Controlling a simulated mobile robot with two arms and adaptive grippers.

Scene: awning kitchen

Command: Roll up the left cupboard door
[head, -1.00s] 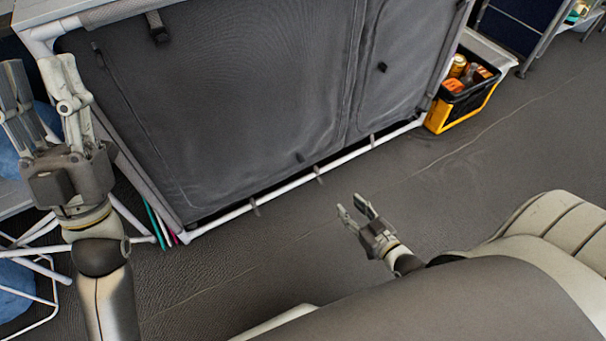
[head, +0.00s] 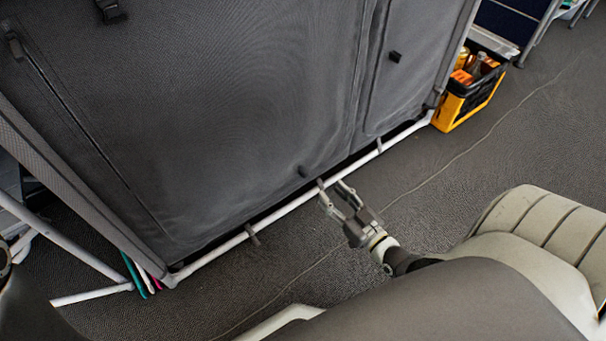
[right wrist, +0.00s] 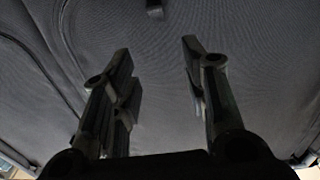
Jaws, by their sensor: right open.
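The left cupboard door (head: 220,110) is a large dark grey fabric panel, hanging down and closed in the head view. A zip runs down its left side, with a pull (head: 15,46) near the top left. A small dark tab (head: 303,171) sits at its lower edge. My right gripper (head: 333,190) is open and empty, close in front of the lower edge near that tab. In the right wrist view the open fingers (right wrist: 157,52) point at the grey fabric (right wrist: 155,80), and a dark tab (right wrist: 154,10) shows at the top. My left gripper is out of view.
A white frame tube (head: 290,207) runs along the cupboard's bottom. The right door (head: 412,70) hangs closed. A yellow and black crate (head: 468,98) with items stands at the right. Coloured rods (head: 140,274) lie by the lower left corner. Floor in front is clear.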

